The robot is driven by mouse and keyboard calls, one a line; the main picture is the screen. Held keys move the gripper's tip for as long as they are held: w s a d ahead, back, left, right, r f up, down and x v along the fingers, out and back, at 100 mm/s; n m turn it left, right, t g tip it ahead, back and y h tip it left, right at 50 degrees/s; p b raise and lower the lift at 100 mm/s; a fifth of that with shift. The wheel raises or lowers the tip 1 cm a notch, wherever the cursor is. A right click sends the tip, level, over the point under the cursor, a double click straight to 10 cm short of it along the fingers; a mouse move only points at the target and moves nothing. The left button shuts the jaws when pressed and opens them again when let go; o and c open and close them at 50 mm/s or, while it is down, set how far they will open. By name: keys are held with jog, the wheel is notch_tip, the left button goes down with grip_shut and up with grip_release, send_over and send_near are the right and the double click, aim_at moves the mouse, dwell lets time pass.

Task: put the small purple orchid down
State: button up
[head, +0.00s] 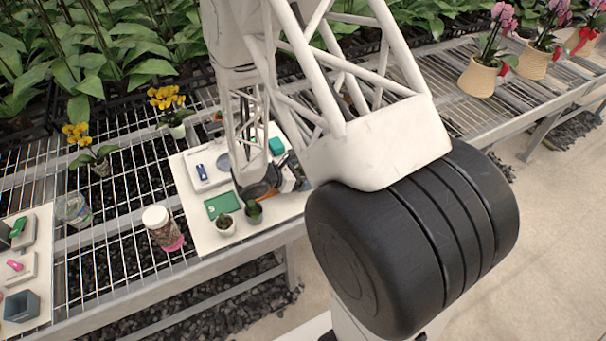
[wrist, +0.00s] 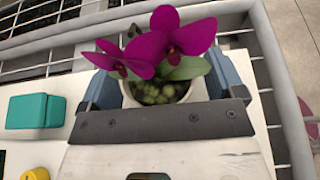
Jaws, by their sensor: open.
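The small purple orchid (wrist: 165,45) shows in the wrist view, with magenta flowers, green leaves and a white pot (wrist: 130,95). My gripper (wrist: 163,84) is open, with one blue-grey finger on each side of the pot. I cannot tell whether either finger touches it, or exactly what the pot's base rests on. In the head view my gripper (head: 262,190) is low over the white board (head: 203,240) on the mesh bench. I cannot make out the purple orchid there; my arm covers much of that area.
A teal block (wrist: 35,110) and a yellow item (wrist: 35,173) lie left in the wrist view. In the head view, a green tray (head: 222,204) and two small potted plants (head: 226,224) (head: 254,212) sit by the board's front edge. A lidded jar (head: 163,228) stands left of the board.

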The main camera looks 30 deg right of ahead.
jog(key=shift+v, duration=6)
jog(key=shift+r, duration=0.1)
jog(key=s+a+r+m+t+y, duration=0.1)
jog(key=s+r+m+y, duration=0.5)
jog(key=r, duration=0.9)
jog(key=s+a+r+m+t+y, duration=0.1)
jog(key=s+r+m+y, duration=0.6)
jog(key=s+r+m, duration=0.5)
jog(key=shift+s+r+t+y, duration=0.3)
jog(key=shift+s+r, duration=1.35)
jog(key=shift+s, duration=0.35)
